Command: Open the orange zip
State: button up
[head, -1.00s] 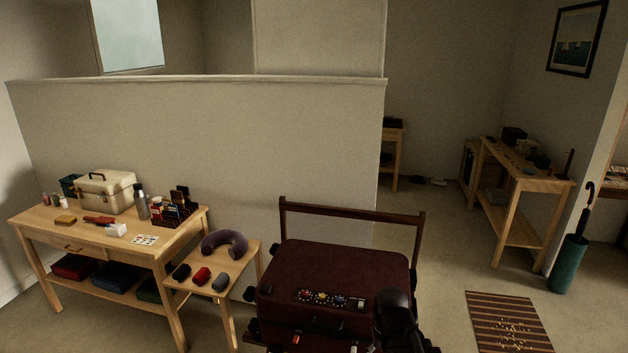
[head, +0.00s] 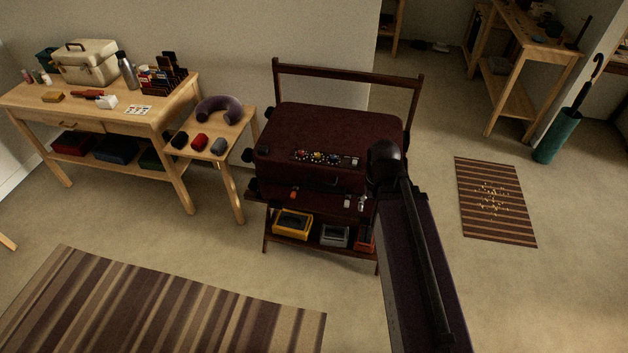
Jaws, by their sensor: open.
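A dark maroon suitcase (head: 330,125) lies shut on a dark wooden stand. A small orange zip pull (head: 293,194) shows at the suitcase's front edge, left of the middle. Pale metallic tags or pulls (head: 348,201) show further right on the same edge. A combination-like strip with coloured dots (head: 318,157) sits on the suitcase's front upper part. My dark arm rises from the bottom and covers the suitcase's right front corner. My gripper does not show, and the arm is apart from the orange pull in the picture.
The stand's lower shelf holds a yellow box (head: 292,223) and a grey box (head: 334,235). A small side table (head: 228,133) with a neck pillow (head: 219,108) stands close to the left. A striped rug (head: 170,305) covers the front left floor. A striped mat (head: 495,200) lies right.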

aim_at(292, 195)
jog(key=i, duration=1.5)
jog(key=z, duration=0.1)
jog(key=k, duration=0.6)
jog(key=u, duration=1.7)
